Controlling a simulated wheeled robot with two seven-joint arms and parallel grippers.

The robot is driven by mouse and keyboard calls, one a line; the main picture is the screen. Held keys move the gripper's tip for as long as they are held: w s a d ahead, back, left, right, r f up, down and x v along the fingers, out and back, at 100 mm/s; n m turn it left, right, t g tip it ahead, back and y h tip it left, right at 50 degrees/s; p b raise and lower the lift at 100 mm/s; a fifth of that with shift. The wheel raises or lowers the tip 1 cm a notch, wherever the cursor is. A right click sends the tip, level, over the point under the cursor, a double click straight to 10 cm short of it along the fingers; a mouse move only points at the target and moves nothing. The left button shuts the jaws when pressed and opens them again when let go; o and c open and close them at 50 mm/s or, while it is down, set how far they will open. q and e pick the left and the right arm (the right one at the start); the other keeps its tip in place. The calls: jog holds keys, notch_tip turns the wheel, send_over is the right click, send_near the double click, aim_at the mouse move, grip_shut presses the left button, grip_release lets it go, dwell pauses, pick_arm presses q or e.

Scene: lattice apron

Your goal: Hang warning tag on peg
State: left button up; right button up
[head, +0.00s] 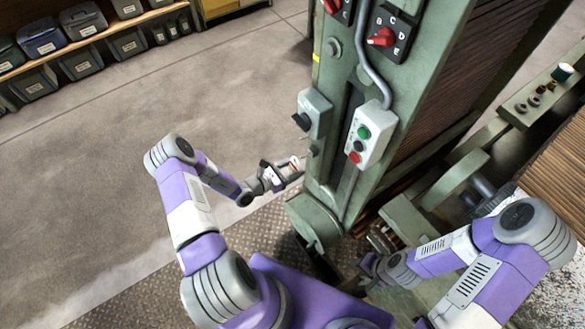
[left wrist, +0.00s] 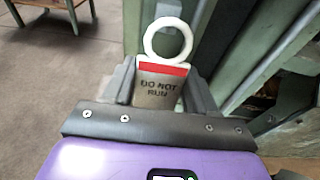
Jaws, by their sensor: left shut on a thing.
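The warning tag (left wrist: 160,88) is a pale plate with a red band, the words "DO NOT RUN" and a white ring on top. It sits between the fingers of my left gripper (left wrist: 163,90), which is shut on it with the ring pointing away. In the head view my left gripper (head: 291,174) is beside the green machine column, and the tag (head: 294,162) shows small. A small grey stub (head: 313,150) on the column's left side may be the peg; the ring appears apart from it. My right gripper (head: 370,268) is low at the column's right, its fingers unclear.
The green column (head: 335,60) carries a button box (head: 368,135) with green, black and red buttons, a grey box (head: 315,112) with a black knob, and red rotary switches (head: 381,37). Shelves with bins (head: 85,60) stand far left. Floor (head: 90,150) left of the column is clear.

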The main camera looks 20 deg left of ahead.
pick_arm(q)
jog(key=shift+w+d, duration=0.15)
jog(key=shift+w, duration=0.15)
dwell(0.4)
jog(key=shift+r+x, duration=0.15)
jog(key=shift+x, duration=0.6)
jog(key=shift+r+x, duration=0.1)
jog(key=shift+x, duration=0.65)
jog(key=shift+f, duration=0.15)
dwell(0.3)
jog(key=shift+w+d+f+b, duration=0.1)
jog(key=shift+w+f+b, duration=0.05)
jog(key=shift+f+b, duration=0.3)
jog(key=shift+r, duration=0.1)
dwell(0.3)
jog(key=o, duration=1.1)
